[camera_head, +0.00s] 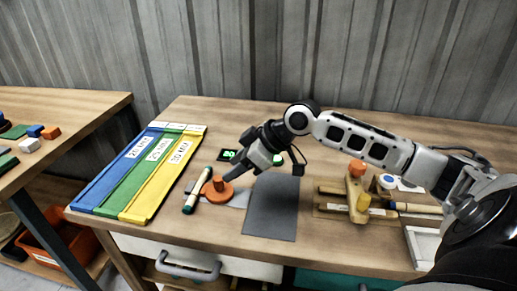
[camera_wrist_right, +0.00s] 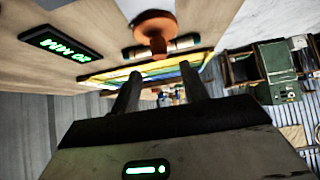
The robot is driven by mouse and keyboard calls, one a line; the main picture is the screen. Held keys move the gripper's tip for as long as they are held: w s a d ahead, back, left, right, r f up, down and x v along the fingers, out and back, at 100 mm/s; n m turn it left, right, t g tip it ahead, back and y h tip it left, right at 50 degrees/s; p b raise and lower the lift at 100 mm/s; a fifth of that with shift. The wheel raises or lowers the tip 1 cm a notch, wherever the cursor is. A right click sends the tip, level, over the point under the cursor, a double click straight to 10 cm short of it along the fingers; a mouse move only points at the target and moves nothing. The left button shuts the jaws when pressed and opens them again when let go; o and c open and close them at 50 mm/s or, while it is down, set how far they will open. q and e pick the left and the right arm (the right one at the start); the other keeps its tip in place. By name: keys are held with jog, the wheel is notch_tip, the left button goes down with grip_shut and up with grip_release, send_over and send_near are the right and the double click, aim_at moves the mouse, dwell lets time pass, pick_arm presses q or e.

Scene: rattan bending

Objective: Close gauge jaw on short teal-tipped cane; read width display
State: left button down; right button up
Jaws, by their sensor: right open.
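The short cane (camera_head: 197,191), pale with dark teal ends, lies on the table left of the gauge's orange jaw knob (camera_head: 219,190). In the right wrist view the cane (camera_wrist_right: 182,43) lies beyond the orange knob (camera_wrist_right: 154,30). I cannot tell whether jaw and cane touch. The small black display (camera_head: 229,155) glows green; in the right wrist view the display (camera_wrist_right: 58,40) is upside down and appears to read 20 MM. My right gripper (camera_head: 231,174) is open, close to the knob; its two dark fingers (camera_wrist_right: 158,88) have nothing visible between them. My left gripper is not in view.
Blue, green and yellow labelled lanes (camera_head: 145,165) lie at the left of the table. A dark grey mat (camera_head: 272,207) lies right of the gauge. A wooden peg fixture (camera_head: 357,195) stands further right. A side table (camera_head: 70,105) holds coloured blocks.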

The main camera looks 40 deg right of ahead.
jog(key=b+v, duration=0.1)
jog(key=v, duration=0.7)
jog(key=shift+s+r, duration=0.15)
jog(key=shift+r, duration=0.05)
jog(key=shift+d, duration=0.1)
